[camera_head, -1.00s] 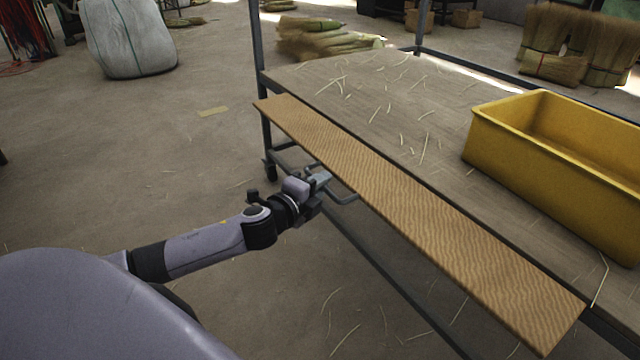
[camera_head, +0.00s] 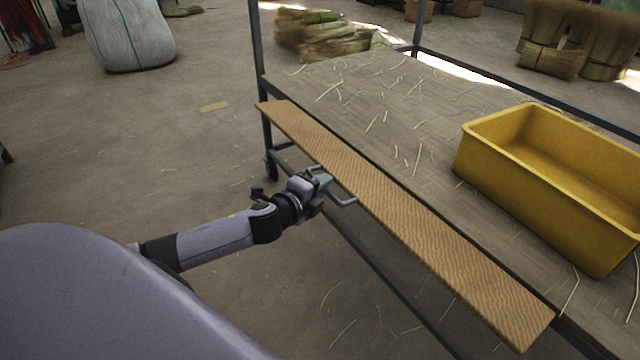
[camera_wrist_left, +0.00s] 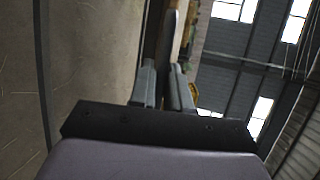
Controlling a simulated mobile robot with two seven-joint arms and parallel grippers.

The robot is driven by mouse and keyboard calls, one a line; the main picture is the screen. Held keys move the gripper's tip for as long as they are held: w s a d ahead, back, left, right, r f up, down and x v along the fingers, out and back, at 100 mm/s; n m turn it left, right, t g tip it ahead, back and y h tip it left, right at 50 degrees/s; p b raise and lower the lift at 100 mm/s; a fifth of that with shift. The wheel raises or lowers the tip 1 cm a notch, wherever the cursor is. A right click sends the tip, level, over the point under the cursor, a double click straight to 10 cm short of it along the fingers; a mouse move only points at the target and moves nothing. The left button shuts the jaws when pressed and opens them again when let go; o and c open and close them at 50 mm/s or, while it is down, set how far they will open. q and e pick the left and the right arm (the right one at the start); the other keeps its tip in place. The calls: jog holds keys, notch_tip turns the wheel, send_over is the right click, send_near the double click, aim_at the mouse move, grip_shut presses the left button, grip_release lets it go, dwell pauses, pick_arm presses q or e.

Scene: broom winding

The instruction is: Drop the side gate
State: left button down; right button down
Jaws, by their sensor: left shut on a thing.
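The side gate (camera_head: 400,218) is a long, narrow wooden board along the near left edge of the cart. Its broad face shows from above, and a grey bar handle (camera_head: 345,201) sticks out from its outer side. My left gripper (camera_head: 322,177) is at that handle, outside the board, and is shut on it. In the left wrist view, the two fingers (camera_wrist_left: 162,90) are close together around a thin upright edge, with the contact partly hidden. My right gripper is not in view.
The cart's worn deck (camera_head: 375,95) carries loose straw and a yellow crate (camera_head: 550,165) at the right. Dark metal posts (camera_head: 258,60) rise at its corners. Broom bundles (camera_head: 325,38) and a white sack (camera_head: 128,35) are farther back. The floor left of the cart is mostly clear.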

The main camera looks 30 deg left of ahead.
pick_arm(q)
jog(key=shift+r, duration=0.1)
jog(key=c, duration=1.2)
grip_release()
jog(key=shift+o, duration=0.2)
jog(key=shift+s, duration=0.25)
jog(key=p+v, duration=0.1)
jog(key=v, duration=0.5)
jog(key=shift+s+p, duration=0.3)
jog(key=shift+p, duration=0.05)
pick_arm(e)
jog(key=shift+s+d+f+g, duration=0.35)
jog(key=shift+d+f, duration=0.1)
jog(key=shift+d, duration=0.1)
